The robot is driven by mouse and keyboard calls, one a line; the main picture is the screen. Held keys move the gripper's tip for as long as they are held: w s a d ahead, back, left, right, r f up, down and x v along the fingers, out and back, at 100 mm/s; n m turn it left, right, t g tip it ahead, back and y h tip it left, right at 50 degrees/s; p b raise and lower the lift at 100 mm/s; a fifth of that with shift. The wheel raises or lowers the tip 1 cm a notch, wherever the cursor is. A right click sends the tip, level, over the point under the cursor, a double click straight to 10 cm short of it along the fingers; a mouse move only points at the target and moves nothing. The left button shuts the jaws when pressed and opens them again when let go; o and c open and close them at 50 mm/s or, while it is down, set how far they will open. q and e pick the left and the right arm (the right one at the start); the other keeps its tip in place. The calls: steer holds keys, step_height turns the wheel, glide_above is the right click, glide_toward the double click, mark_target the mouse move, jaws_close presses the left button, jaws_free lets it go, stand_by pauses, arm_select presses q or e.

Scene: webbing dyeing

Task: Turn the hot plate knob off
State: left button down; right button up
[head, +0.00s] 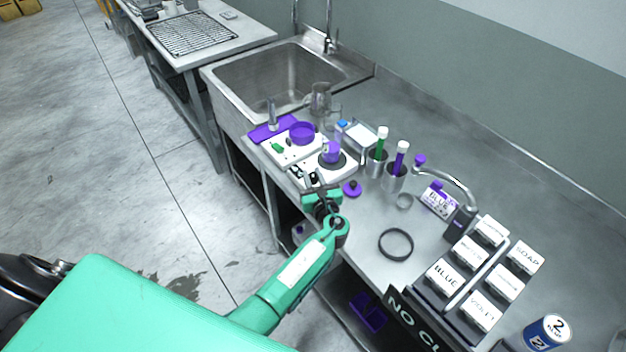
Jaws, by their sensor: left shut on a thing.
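The hot plate (345,173) is a white unit with a dark round top, on the steel counter near its front edge. A small purple vessel (332,152) stands on its dark top. My left gripper (310,179) is at the front left side of the hot plate, with its fingers closed at the front face. The knob is hidden by the fingers, so I cannot see which way it points. My right gripper is not in view.
A white unit with a purple bowl (302,132) stands left of the hot plate. A glass jug (321,100), metal cups with tubes (395,178) and a small purple-topped item (352,188) are close by. A black ring (396,244) and labelled boxes (445,277) lie to the right. The sink (285,75) is behind.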

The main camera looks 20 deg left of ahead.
arm_select(q)
steer(key=shift+n+g+y+b, duration=0.35)
steer(key=shift+n+g+y, duration=0.25)
steer(key=shift+y, duration=0.2)
steer(key=c, duration=1.3)
jaws_free()
steer(key=shift+o, duration=0.2)
steer(key=shift+s+d, duration=0.3)
steer(key=p+v, duration=0.3)
steer(key=v, duration=1)
steer(key=shift+w+d, duration=0.1)
steer(key=shift+d, duration=0.05)
